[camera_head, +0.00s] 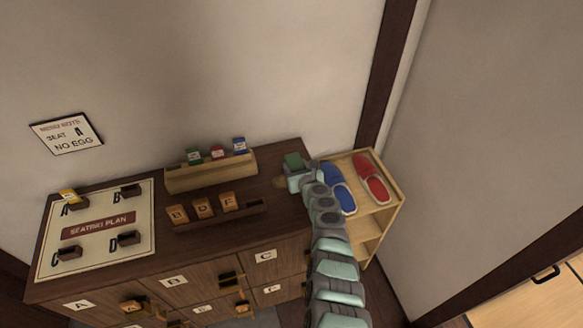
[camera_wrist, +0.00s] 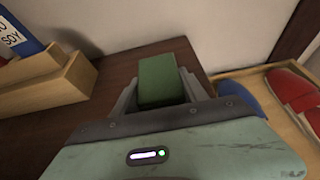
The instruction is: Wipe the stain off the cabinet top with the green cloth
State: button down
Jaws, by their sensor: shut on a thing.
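The green cloth (camera_head: 293,160) is a small folded block at the right end of the dark wooden cabinet top (camera_head: 268,160). My gripper (camera_head: 297,172) is shut on it. In the wrist view the cloth (camera_wrist: 162,80) sits between the two fingers, with the bare cabinet top (camera_wrist: 112,100) around it. I cannot tell whether the cloth touches the wood. A faint lighter brown patch, perhaps the stain (camera_head: 279,182), shows just left of my gripper in the head view. The wood under the cloth and gripper is hidden.
A wooden box (camera_head: 210,172) with small packets stands at the back. A tray with lettered orange tags (camera_head: 204,207) lies in front of it. The seating plan board (camera_head: 98,245) covers the left end. A shelf (camera_head: 378,222) with blue and red slippers adjoins the right.

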jog(key=shift+p+v, duration=0.9)
jog(key=shift+p, duration=0.25)
jog(key=shift+s+d+f+p, duration=0.1)
jog(key=shift+s+p, duration=0.3)
jog(key=shift+s, duration=0.05)
jog(key=shift+s+d+f+p, duration=0.1)
jog(key=shift+s+p, duration=0.3)
jog(key=shift+s, duration=0.05)
jog(key=shift+s+d+p, duration=0.15)
jog(key=shift+s+p, duration=0.4)
jog(key=shift+p, duration=0.05)
jog(key=shift+s+d+p, duration=0.15)
jog(key=shift+s+p, duration=0.4)
jog(key=shift+s, duration=0.05)
jog(key=shift+s+d+f+p, duration=0.2)
jog(key=shift+s+p, duration=0.15)
jog(key=shift+s, duration=0.2)
jog(key=shift+s+d+r+p, duration=0.1)
jog(key=shift+s+d+p, duration=0.05)
jog(key=shift+s+p, duration=0.45)
jog(key=shift+s+d+r+p, duration=0.1)
jog(key=shift+s+d+p, duration=0.05)
jog(key=shift+s+p, duration=0.4)
jog(key=shift+s+d+f, duration=0.1)
jog(key=shift+s+f, duration=0.2)
jog(key=shift+s, duration=0.25)
notch_tip(320, 180, up, 6)
jog(key=p, duration=0.6)
jog(key=shift+r, duration=0.15)
